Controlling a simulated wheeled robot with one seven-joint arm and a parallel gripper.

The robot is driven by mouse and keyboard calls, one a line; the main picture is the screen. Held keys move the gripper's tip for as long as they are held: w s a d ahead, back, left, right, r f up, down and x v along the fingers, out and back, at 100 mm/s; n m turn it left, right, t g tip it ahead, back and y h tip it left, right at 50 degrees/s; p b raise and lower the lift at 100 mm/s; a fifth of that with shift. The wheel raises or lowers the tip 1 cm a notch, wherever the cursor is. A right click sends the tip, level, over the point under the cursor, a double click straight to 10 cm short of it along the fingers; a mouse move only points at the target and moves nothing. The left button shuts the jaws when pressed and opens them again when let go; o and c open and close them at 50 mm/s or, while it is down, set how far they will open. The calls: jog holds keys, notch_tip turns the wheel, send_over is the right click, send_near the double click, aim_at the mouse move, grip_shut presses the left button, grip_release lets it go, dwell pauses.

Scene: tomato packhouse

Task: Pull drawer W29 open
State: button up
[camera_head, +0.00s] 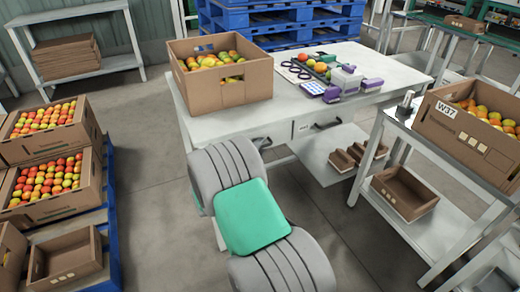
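The white worktable (375,92) stands in the middle, with drawer fronts under its top. One drawer front (312,127) has a dark bar handle (327,125) and a small label (303,127), too small to read. A second handle (262,142) shows to its left, partly behind my arm. I cannot tell which drawer is W29. Both look flush with the table front. My arm, grey with a green panel, reaches up in front of the table.
A carton of tomatoes (222,98) and small tools (347,79) stand on the tabletop. Small cartons lie on the shelf below. At right, a carton labelled W37 (440,122) stands on another table. Stacked tomato cartons (50,148) stand at left. Floor is clear between.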

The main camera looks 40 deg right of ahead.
jog(key=shift+w+d, duration=0.15)
jog(key=shift+d, duration=0.1)
jog(key=shift+c, duration=0.3)
grip_shut()
dwell(1.0)
